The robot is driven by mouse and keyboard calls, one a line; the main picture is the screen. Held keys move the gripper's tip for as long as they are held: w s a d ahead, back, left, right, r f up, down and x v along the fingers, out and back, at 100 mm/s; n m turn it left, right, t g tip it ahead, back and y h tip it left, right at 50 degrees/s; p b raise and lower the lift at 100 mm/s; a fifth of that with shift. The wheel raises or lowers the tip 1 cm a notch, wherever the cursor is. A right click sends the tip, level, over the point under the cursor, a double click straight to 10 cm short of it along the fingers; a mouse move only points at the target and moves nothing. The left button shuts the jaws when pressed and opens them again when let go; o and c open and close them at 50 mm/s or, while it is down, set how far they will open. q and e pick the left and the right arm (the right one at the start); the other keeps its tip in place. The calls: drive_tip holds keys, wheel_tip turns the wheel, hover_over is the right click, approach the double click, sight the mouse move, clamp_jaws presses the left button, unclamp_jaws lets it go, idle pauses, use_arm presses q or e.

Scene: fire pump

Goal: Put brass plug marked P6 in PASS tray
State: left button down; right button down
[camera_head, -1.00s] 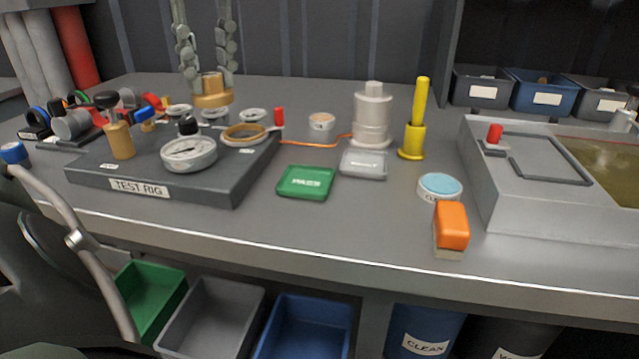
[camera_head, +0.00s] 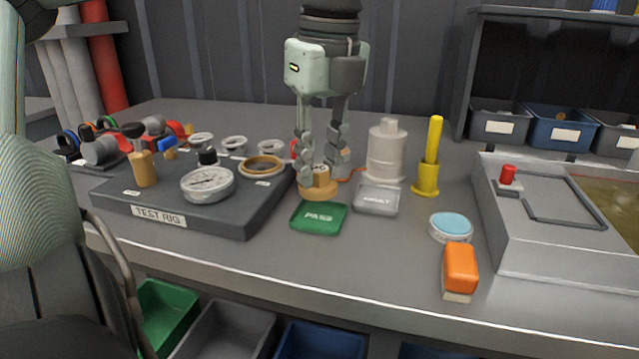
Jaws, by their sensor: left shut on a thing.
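My left gripper (camera_head: 320,180) points down and is shut on the brass plug (camera_head: 318,192), a round wide-based piece with a narrower top. Any P6 mark on it is not legible. The plug appears upright, at the rear edge of the green PASS tray (camera_head: 318,218), overlapping it slightly in the picture. I cannot tell how high above the tray it is. The PASS tray looks empty and lies on the bench right of the test rig. My right gripper is not in view.
A grey tray (camera_head: 376,200) sits right beside the PASS tray. The test rig (camera_head: 180,208) with its gauge stands to the left. A grey stepped cylinder (camera_head: 386,155) and a yellow tool (camera_head: 428,160) stand behind right. An orange-topped block (camera_head: 460,268) is at front right.

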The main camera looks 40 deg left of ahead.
sight(319, 184)
use_arm(q)
wheel_tip(319, 184, down, 3)
drive_tip(key=shift+f, duration=0.5)
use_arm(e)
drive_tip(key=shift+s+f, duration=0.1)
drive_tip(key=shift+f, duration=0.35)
use_arm(q)
drive_tip(key=shift+f, duration=0.1)
drive_tip(key=c, duration=1.3)
unclamp_jaws()
drive_tip(key=shift+r, duration=0.8)
drive_tip(key=r, duration=0.3)
drive_tip(key=d+r, duration=0.1)
drive_tip(key=r, duration=0.6)
drive_tip(key=shift+s+d+r, duration=0.1)
drive_tip(key=shift+d+r, duration=0.15)
